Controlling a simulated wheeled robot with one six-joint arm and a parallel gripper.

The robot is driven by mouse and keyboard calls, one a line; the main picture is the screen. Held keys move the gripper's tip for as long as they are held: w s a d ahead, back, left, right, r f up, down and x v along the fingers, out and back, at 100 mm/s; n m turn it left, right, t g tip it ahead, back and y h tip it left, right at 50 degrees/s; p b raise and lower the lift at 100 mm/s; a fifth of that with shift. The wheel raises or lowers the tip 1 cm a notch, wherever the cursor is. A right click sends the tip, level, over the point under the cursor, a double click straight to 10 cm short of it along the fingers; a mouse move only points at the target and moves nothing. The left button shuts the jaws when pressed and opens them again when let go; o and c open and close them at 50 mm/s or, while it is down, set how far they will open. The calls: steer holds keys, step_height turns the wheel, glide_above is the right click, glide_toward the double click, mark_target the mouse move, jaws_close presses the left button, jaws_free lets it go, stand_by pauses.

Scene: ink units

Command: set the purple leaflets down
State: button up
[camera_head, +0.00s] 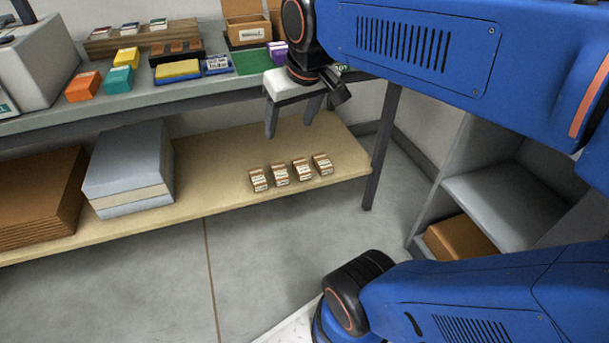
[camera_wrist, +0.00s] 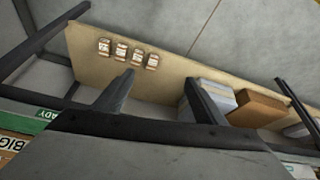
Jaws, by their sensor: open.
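The purple leaflets (camera_head: 277,49) are a small purple stack with a pale band on the bench top, by the right end of the green mat (camera_head: 252,61). My wrist partly hides them in the head view, so I cannot tell how fully they rest on the mat. My gripper (camera_head: 290,122) is open and empty, in front of the bench edge, with its fingers pointing down. In the wrist view the gripper (camera_wrist: 158,82) has nothing between its fingers. The green mat (camera_wrist: 46,114) shows there only as a lettered strip, and I cannot make out the purple leaflets.
Orange (camera_head: 83,86), teal (camera_head: 119,80) and yellow (camera_head: 178,70) stacks stand left on the bench. Several small brown-and-white bundles (camera_head: 280,174) lie on the lower shelf (camera_head: 225,199), with grey (camera_head: 128,160) and brown (camera_head: 40,200) stacks left. A shelf unit (camera_head: 500,185) stands right.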

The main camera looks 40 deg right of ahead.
steer(key=s+a+f, duration=0.2)
steer(key=s+f, duration=0.6)
steer(key=f, duration=0.1)
steer(key=shift+s+a+n, duration=0.2)
steer(key=shift+s+n, duration=0.1)
steer(key=shift+n, duration=0.1)
steer(key=shift+r, duration=0.1)
steer(key=shift+c, duration=0.2)
stand_by(1.2)
